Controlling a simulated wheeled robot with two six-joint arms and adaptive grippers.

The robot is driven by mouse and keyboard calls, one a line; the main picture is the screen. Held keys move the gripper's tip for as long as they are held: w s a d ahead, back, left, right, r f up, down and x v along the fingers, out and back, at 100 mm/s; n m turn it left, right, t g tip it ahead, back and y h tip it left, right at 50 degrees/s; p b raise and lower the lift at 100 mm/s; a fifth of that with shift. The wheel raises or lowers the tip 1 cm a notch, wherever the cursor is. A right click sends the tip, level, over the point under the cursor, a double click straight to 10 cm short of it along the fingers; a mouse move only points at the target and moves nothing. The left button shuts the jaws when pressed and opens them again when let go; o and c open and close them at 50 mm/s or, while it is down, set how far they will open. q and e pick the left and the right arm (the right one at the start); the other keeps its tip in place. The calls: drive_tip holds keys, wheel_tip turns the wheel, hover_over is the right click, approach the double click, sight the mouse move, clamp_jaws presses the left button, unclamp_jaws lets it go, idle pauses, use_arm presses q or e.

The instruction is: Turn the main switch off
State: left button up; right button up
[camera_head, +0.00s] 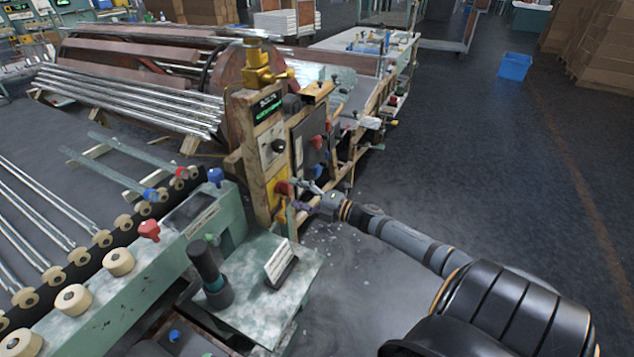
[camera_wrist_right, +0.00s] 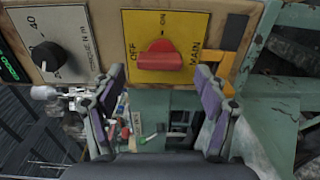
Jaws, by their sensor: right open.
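The main switch is a red knob (camera_wrist_right: 160,57) on a yellow plate (camera_wrist_right: 190,25) marked OFF, ON and MAIN, set in a wooden panel. In the right wrist view its red grip lies roughly across the picture. It also shows in the head view as a small red knob (camera_head: 282,188) on the yellow plate, low on the control post. My right gripper (camera_wrist_right: 157,80) is open, with one finger on each side of the knob's lower area and a gap to it on both sides. In the head view my right gripper (camera_head: 303,194) is close to the knob. My left gripper is not in view.
A black dial (camera_wrist_right: 48,56) with a number scale sits left of the switch. A green-framed structure (camera_wrist_right: 285,75) stands at its right. In the head view, a green table (camera_head: 300,275) with a dark cylinder lies below the post. Open floor (camera_head: 450,150) lies to the right.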

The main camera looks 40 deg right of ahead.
drive_tip(key=v, duration=0.9)
drive_tip(key=shift+s, duration=0.35)
